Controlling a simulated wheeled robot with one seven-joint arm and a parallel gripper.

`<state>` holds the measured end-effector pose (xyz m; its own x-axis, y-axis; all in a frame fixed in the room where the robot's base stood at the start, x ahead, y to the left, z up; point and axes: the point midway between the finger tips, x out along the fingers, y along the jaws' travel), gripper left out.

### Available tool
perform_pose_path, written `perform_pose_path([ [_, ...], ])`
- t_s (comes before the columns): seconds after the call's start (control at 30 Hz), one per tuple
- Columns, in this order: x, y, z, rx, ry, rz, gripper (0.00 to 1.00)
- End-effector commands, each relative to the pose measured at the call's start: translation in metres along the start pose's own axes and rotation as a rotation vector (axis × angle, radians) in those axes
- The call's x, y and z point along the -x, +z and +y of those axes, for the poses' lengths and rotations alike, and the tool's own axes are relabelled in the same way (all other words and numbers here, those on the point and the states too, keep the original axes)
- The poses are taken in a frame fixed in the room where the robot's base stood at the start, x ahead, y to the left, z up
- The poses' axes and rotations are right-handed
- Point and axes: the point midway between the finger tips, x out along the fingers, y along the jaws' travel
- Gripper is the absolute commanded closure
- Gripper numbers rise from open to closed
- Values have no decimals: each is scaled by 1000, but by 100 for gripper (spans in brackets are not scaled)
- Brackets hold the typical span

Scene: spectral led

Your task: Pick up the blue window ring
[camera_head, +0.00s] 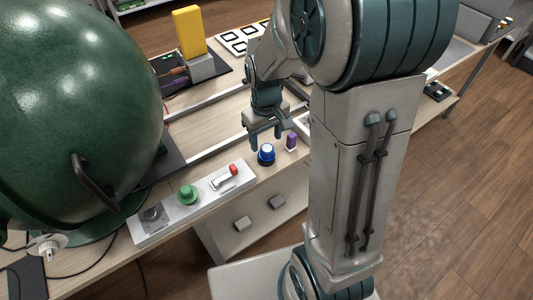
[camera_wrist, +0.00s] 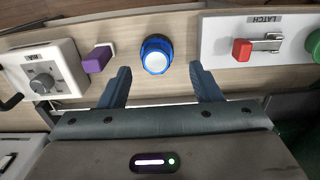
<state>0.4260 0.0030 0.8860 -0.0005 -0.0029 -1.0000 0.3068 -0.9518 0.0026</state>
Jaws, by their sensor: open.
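The blue window ring (camera_head: 266,152) stands on the wooden bench near its front edge in the head view. It is a round blue piece with a white top and a dark base. In the wrist view the blue window ring (camera_wrist: 156,54) lies ahead of the fingertips, roughly centred between them. My gripper (camera_head: 266,138) is open and empty, just above and behind the ring in the head view. Its two fingers also show in the wrist view (camera_wrist: 158,80), spread wider than the ring, and do not appear to touch it.
A purple block (camera_head: 291,141) stands close beside the ring. A panel with a red latch handle (camera_head: 232,169) and a green knob (camera_head: 188,194) lies on its other side. A white dial box (camera_wrist: 46,72) is at left in the wrist view. A large green sphere (camera_head: 80,100) fills the left.

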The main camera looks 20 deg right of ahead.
Motion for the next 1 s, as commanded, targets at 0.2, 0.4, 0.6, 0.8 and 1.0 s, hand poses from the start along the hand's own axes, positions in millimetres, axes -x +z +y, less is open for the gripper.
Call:
perform_pose_path([
  [0.2, -16, -2, 2, 0, 0, -2, 42],
  [0.4, -44, -5, 5, -1, 0, -4, 42],
  [0.6, -55, -6, 5, -1, 1, 1, 42],
  [0.8, -55, -6, 5, 0, 1, 1, 47],
  [1.0, -55, -6, 5, 0, 1, 1, 79],
])
